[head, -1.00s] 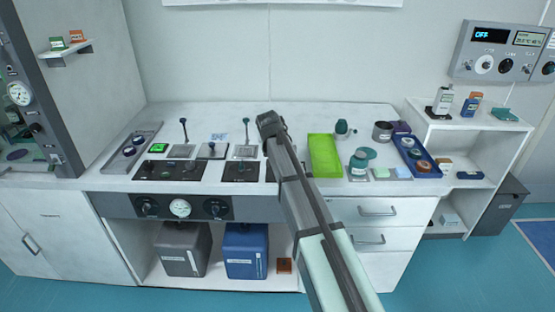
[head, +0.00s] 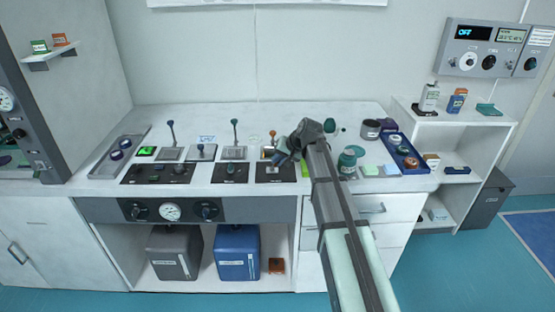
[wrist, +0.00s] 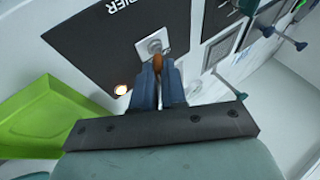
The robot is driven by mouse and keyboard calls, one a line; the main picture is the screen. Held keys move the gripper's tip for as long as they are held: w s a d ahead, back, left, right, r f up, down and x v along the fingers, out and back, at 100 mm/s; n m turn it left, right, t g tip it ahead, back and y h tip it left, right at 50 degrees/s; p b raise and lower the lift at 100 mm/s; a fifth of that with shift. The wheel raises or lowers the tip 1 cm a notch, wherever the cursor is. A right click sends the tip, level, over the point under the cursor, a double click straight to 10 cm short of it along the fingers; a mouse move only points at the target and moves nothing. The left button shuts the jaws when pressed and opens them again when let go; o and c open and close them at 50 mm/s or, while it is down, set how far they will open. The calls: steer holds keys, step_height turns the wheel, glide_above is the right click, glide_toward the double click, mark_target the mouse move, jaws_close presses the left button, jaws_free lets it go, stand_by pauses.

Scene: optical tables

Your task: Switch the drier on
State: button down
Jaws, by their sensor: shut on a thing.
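The drier panel is a black plate whose partly cut-off label ends in "RIER" in the wrist view (wrist: 95,42). In the head view the black panel (head: 270,179) under my gripper is at the bench's front edge. A switch lever with an orange-brown tip (wrist: 158,59) stands on a pale square base (wrist: 150,42). My gripper (wrist: 158,74) is shut on this lever, one blue-grey finger on each side. A small lamp (wrist: 121,89) glows warm white-orange on the panel beside the fingers. In the head view my gripper (head: 281,158) covers part of the panel.
A green tray (wrist: 45,120) lies close beside the panel. A blue tray (head: 399,155) with round items is to the right. A wall unit (head: 490,48) at the right reads "OFF".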

steer(key=shift+d, duration=0.1)
stand_by(0.4)
steer(key=c, duration=1.2)
jaws_free()
steer(key=v, duration=1.3)
steer(key=shift+s+d+r, duration=0.2)
steer(key=shift+d, duration=0.1)
